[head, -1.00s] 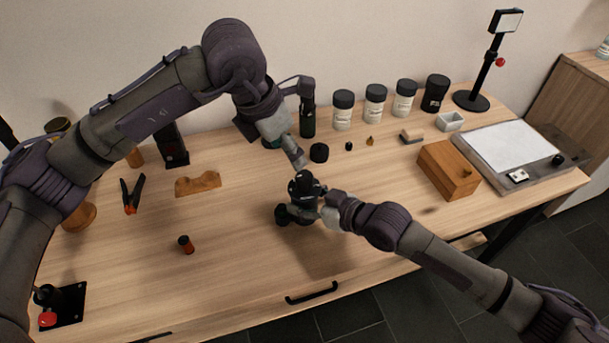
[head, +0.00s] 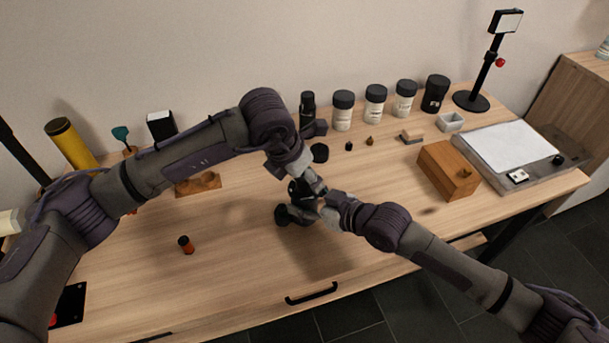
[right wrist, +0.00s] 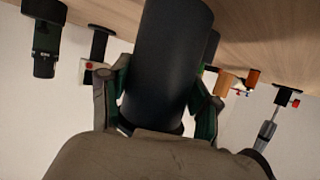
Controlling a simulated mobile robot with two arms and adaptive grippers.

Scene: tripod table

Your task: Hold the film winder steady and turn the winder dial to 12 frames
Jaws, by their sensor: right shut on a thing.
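The black film winder (head: 283,216) stands on the table near the middle in the head view, partly covered by both grippers. My right gripper (head: 327,208) reaches it from the right and is shut on it. In the right wrist view the right gripper's fingers (right wrist: 160,108) lie on both sides of a thick dark cylinder, the winder's body (right wrist: 168,50). My left gripper (head: 312,184) points down at the winder's top from above. Its fingertips are small and partly hidden, so I cannot tell how they stand or whether they touch. The dial and its marks cannot be made out.
Several lidded jars (head: 375,105) stand along the back. A wooden box (head: 447,171) and a light panel (head: 510,150) are at the right. A small orange-and-black canister (head: 186,245) stands at the left front. The table front around the drawer handle (head: 312,293) is clear.

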